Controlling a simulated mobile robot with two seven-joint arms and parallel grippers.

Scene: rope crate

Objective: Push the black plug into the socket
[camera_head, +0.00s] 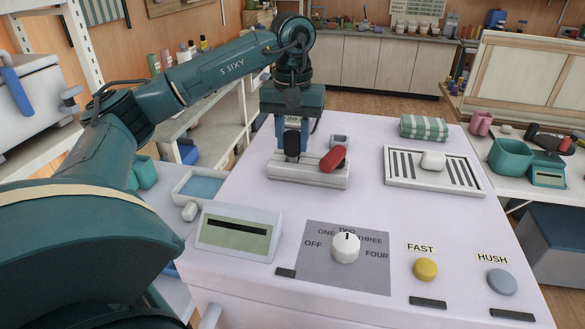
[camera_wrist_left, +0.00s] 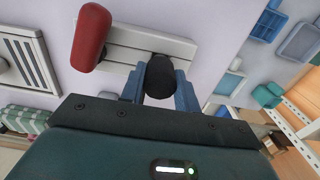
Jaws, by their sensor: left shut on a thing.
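The white socket strip (camera_head: 308,180) lies on the pale machine top, and it also shows in the left wrist view (camera_wrist_left: 178,46). A red plug (camera_head: 333,160) stands tilted on its right part in the head view; it also shows in the left wrist view (camera_wrist_left: 91,35). My left gripper (camera_head: 291,150) points down over the strip's left part. Its blue fingers are shut on the black plug (camera_head: 292,144), which sits between them in the left wrist view (camera_wrist_left: 160,77). The plug's lower end is hidden, so I cannot tell how deep it sits. My right gripper is out of view.
A small grey block (camera_head: 339,141) lies behind the strip. A slotted tray (camera_head: 455,178) with a white piece and a folded green striped cloth (camera_head: 424,127) are to the right. A display box (camera_head: 238,232), a white dial (camera_head: 345,247) and buttons are in front.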

